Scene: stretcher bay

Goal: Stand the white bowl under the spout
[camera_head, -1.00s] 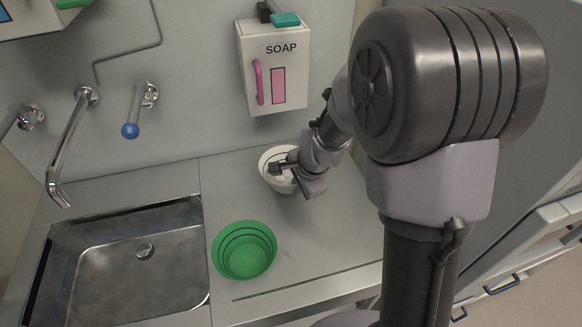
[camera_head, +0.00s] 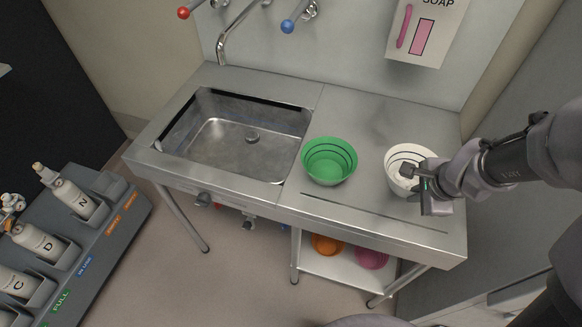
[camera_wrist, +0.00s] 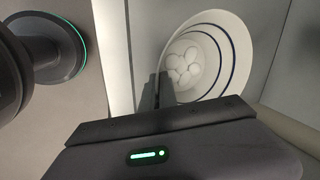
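The white bowl (camera_head: 398,158) has dark rings inside and is at the right part of the steel counter (camera_head: 372,112), right of a green bowl. In the wrist view the white bowl (camera_wrist: 237,42) holds several white round shapes. My gripper (camera_head: 424,184) is at its near side, its fingers (camera_wrist: 157,90) close together over the rim; it appears shut on the rim. Whether the bowl touches the counter, I cannot tell. The chrome spout (camera_head: 222,48) hangs over the back left of the sink (camera_head: 236,150), away from the bowl.
The green bowl (camera_head: 330,162) stands between sink and white bowl. A blue-knobbed tap (camera_head: 289,26) and red-knobbed tap (camera_head: 184,13) flank the spout. The soap dispenser (camera_head: 425,32) hangs on the back wall. A bottle rack (camera_head: 105,238) stands lower left. The sink is empty.

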